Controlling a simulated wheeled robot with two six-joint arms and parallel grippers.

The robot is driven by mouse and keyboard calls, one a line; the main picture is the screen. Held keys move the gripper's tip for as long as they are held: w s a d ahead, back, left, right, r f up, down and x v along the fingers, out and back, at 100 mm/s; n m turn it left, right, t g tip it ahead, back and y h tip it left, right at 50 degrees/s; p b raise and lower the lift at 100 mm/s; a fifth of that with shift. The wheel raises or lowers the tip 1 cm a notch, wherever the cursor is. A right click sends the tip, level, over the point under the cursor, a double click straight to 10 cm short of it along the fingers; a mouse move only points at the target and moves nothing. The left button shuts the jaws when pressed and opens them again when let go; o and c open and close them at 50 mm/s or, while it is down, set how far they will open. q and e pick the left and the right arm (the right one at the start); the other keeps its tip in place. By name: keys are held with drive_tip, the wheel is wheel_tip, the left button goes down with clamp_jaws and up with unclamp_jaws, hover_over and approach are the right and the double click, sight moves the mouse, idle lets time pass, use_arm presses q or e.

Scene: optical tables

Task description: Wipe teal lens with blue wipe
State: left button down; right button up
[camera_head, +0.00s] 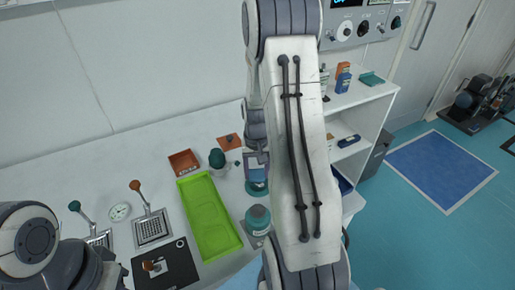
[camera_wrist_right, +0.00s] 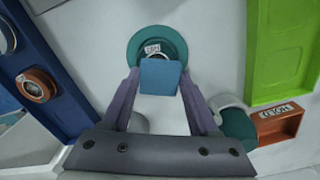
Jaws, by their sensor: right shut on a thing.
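The teal lens (camera_wrist_right: 136,48) shows in the right wrist view as a round teal ring with a dark middle and a small white label. My right gripper (camera_wrist_right: 158,84) is shut on the blue wipe (camera_wrist_right: 160,77), a small flat blue square. The wipe overlaps the lens's near edge in the wrist view; I cannot tell whether they touch. In the head view the right gripper (camera_head: 257,160) is partly hidden by my arm. My left gripper is out of view.
A blue tray (camera_wrist_right: 45,75) holds a brown round piece (camera_wrist_right: 37,85). A shelf unit (camera_head: 365,98) stands to the right.

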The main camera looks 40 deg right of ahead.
sight(257, 171)
drive_tip(key=shift+w+d, duration=0.3)
drive_tip(key=shift+w, duration=0.1)
drive_tip(key=shift+a+r+p, duration=0.25)
drive_tip(key=shift+r+p, duration=0.75)
drive_tip(key=shift+r, duration=0.15)
drive_tip(key=shift+d+r+p, duration=0.15)
drive_tip(key=shift+r+p, duration=0.15)
drive_tip(key=shift+r, duration=0.05)
drive_tip(key=shift+d+r+p, duration=0.2)
drive_tip(key=shift+r+p, duration=0.05)
drive_tip(key=shift+p, duration=0.1)
wheel_tip(257, 171, up, 4)
drive_tip(key=p, duration=0.3)
drive_tip(key=shift+a, duration=0.1)
